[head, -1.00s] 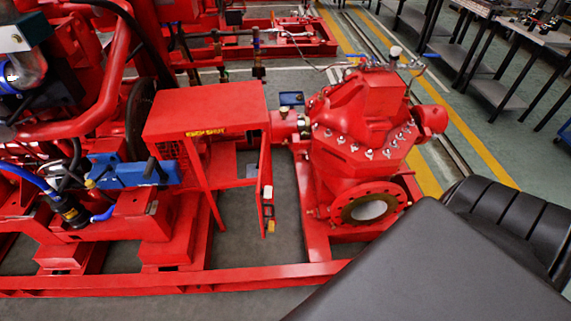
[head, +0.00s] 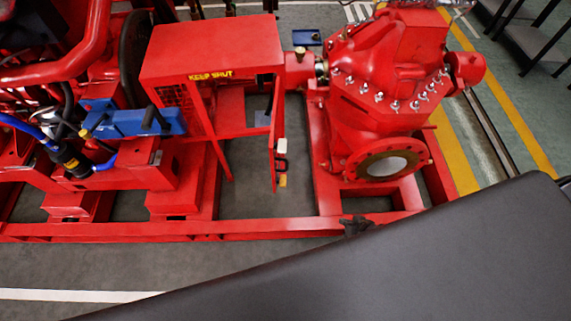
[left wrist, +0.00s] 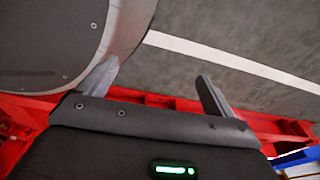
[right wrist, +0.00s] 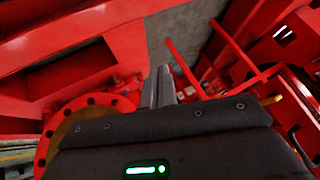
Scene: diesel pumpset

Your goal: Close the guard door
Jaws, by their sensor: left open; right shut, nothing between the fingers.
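The red guard box (head: 210,50) with its yellow KEEP SHUT label stands at the middle of the pumpset in the head view. Its door (head: 276,135) stands open at the box's right side and shows nearly edge-on, with a pale latch or handle on its edge. My right gripper (head: 355,226) shows as a small dark tip beyond my dark arm, right of and nearer than the door, apart from it. Its fingers are together and empty in the right wrist view (right wrist: 158,88). My left gripper (left wrist: 156,88) is open and empty in the left wrist view, outside the head view.
The red pump (head: 385,90) with its round flange (head: 388,165) stands right of the door. A red base rail (head: 270,229) runs along the front. Grey floor (head: 120,265) lies clear before it. A blue part (head: 130,120) sits left of the guard box.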

